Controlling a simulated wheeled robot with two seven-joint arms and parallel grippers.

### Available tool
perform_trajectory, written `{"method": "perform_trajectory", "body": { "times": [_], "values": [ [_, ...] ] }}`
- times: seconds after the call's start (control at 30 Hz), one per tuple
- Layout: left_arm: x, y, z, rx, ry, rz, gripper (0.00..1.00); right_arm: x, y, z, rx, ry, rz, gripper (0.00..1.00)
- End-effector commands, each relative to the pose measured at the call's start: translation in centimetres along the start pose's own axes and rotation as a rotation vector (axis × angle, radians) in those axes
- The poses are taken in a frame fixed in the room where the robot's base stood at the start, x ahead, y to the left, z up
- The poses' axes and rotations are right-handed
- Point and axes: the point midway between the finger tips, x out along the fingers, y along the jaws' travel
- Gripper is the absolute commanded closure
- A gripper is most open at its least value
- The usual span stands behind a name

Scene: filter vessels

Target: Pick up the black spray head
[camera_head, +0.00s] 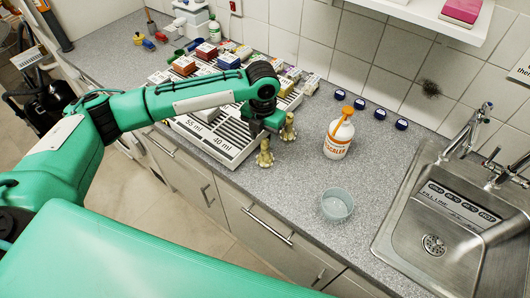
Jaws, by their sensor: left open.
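I cannot make out a black spray head anywhere in this view; my arm hides part of the counter and tray. A white bottle (338,142) with orange lettering stands upright on the counter, with an orange top (344,116) tilted up to the right. My left gripper (277,141) is open, with its two brass-coloured fingers pointing down beside the tray's right end. It is to the left of the bottle and apart from it. Nothing shows between the fingers. My right gripper is not in view.
A white slotted tray (224,150) marked 55 ml and 40 ml holds several small coloured boxes. A clear cup (337,204) stands near the counter's front. Several dark blue caps (380,113) line the wall. A steel sink (440,215) is at right. Counter around the cup is free.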

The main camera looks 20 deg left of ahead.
Motion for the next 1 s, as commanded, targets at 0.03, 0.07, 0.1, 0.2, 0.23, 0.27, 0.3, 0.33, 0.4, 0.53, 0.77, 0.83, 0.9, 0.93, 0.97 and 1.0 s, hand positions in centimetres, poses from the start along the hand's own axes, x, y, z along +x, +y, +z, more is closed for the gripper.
{"method": "perform_trajectory", "body": {
  "times": [0.03,0.07,0.1,0.2,0.23,0.27,0.3,0.33,0.4,0.53,0.77,0.83,0.9,0.93,0.97,1.0],
  "values": [
    [0.2,0.0,0.0,0.0,0.0,0.0,0.51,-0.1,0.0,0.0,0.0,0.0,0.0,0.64],
    [0.3,0.0,0.0,0.0,0.0,0.001,0.51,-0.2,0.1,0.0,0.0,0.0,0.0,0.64],
    [0.5,-0.1,0.0,0.0,0.0,0.001,0.51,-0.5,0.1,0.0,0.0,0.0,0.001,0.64],
    [1.6,-0.1,0.0,-0.001,0.004,0.001,0.51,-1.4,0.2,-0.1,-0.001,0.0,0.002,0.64],
    [2.0,-0.2,0.0,-0.001,0.003,0.0,0.51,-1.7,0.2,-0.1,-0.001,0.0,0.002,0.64],
    [2.4,-0.2,0.1,-0.001,0.002,0.001,0.51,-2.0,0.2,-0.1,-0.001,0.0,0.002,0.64],
    [3.0,-0.3,0.1,0.0,0.003,0.001,0.51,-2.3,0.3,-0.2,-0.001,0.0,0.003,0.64],
    [3.5,-0.3,0.1,0.0,0.003,0.0,0.51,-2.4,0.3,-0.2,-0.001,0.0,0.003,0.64],
    [4.5,-0.3,0.1,0.0,0.001,0.0,0.51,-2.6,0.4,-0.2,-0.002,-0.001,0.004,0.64],
    [5.4,-0.3,0.1,0.0,0.0,0.001,0.51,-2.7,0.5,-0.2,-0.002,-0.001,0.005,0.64],
    [5.5,-0.3,0.1,0.001,-0.001,0.001,0.57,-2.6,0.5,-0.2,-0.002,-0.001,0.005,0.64],
    [5.5,-0.3,0.1,0.0,-0.001,0.001,0.71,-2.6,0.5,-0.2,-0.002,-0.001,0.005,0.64],
    [5.5,-0.3,0.1,0.0,-0.001,0.001,0.85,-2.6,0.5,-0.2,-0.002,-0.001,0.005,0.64],
    [5.5,-0.3,0.1,0.0,-0.001,0.001,0.91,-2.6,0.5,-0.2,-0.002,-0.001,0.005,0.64],
    [5.4,-0.3,0.1,0.0,-0.001,0.001,0.97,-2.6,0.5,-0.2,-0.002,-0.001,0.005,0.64],
    [5.4,-0.3,0.1,0.0,-0.001,0.001,1.0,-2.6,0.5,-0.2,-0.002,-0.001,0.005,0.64]
  ]
}}
